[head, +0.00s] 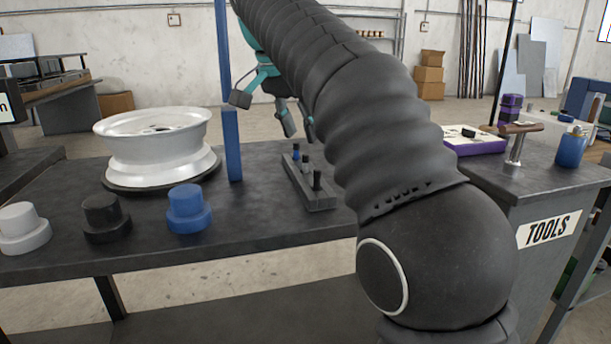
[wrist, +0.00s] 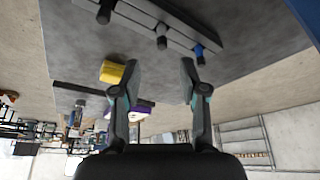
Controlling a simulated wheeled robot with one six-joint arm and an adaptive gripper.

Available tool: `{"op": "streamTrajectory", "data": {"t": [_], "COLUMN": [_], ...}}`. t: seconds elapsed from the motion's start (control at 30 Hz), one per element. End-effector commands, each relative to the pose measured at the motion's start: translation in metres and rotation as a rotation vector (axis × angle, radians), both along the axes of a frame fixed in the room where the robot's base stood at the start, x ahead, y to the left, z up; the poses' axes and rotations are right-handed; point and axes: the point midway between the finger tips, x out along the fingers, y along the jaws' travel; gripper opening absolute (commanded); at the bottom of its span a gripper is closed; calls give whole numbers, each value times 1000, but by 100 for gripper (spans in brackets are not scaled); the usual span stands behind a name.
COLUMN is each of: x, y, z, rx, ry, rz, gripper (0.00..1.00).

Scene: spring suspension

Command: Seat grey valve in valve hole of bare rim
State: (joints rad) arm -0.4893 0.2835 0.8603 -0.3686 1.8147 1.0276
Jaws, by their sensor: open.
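The grey valve (head: 305,167) stands in the middle of a dark rack (head: 318,200), between a blue valve (head: 296,152) and a black valve (head: 317,181). The bare rim (head: 152,165), white, lies flat on a dark round stand at the table's left; I cannot make out its valve hole. My gripper (head: 264,112) is open and empty above the table, behind the rack. In the wrist view, my gripper (wrist: 160,68) has its fingers spread, with the grey valve (wrist: 161,40) beyond the gap between them, apart from both.
A blue post (head: 231,140) rises between the rim and rack. White, black and blue stepped round pieces (head: 189,210) line the table's front edge. Bare tabletop lies between post and rack.

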Motion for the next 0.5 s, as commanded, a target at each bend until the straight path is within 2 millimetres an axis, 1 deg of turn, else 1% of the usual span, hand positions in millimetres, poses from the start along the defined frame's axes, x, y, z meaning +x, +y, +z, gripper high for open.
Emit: {"op": "streamTrajectory", "data": {"t": [0.03,0.27,0.37,0.5], "x": [1,5,8,13], "y": [-2,-4,-5,-7], "z": [-8,-19,-30,-51], "rx": [0,1,1,0], "ry": [1,-1,1,0], "rz": [0,0,0,-1], "gripper": [43,43,43,43]}}
